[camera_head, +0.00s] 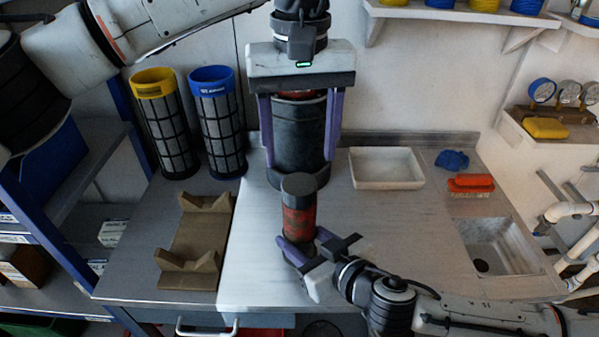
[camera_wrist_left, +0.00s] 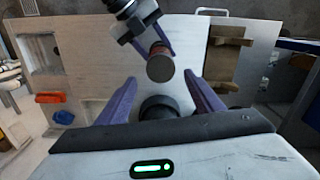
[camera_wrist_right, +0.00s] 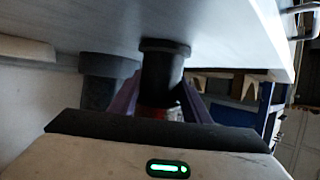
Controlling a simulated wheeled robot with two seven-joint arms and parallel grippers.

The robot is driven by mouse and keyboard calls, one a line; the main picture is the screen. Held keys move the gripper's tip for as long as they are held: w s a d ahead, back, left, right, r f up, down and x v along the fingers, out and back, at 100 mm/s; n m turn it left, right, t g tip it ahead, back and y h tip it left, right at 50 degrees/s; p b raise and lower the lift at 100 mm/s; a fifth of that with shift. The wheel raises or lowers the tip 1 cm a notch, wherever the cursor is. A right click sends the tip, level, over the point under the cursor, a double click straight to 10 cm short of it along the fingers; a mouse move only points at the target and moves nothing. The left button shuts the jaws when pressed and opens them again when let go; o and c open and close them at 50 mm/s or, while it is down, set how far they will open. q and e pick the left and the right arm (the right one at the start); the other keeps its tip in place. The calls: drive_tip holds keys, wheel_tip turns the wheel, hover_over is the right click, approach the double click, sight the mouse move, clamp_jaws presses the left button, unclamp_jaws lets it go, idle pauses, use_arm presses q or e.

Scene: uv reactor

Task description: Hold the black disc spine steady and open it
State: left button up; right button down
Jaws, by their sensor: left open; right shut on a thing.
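A large black cylinder (camera_head: 299,135) stands upright on the bench, with some red showing at its top; it also shows in the left wrist view (camera_wrist_left: 158,106). My left gripper (camera_head: 299,160) points down over it, its purple fingers open on either side. A smaller red canister (camera_head: 299,219) with a dark cap and black base is upright in front of it. My right gripper (camera_head: 304,243) is shut on this canister low down. In the right wrist view its black flanged end (camera_wrist_right: 162,68) shows between the fingers. I cannot tell which one is the black disc spine.
A yellow-topped mesh cylinder (camera_head: 164,125) and a blue-topped one (camera_head: 217,123) stand at the back left. A brown cradle (camera_head: 197,240) lies left. A white tray (camera_head: 386,168), blue cloth (camera_head: 452,160), red item (camera_head: 471,183) and sink (camera_head: 500,246) are right.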

sight(299, 183)
use_arm(q)
drive_tip(key=m, duration=0.6)
drive_tip(key=shift+w+a, duration=0.1)
drive_tip(key=shift+w, duration=0.05)
use_arm(e)
drive_tip(key=shift+r, duration=0.1)
use_arm(q)
drive_tip(key=shift+f, duration=4)
drive_tip(key=shift+c, duration=0.4)
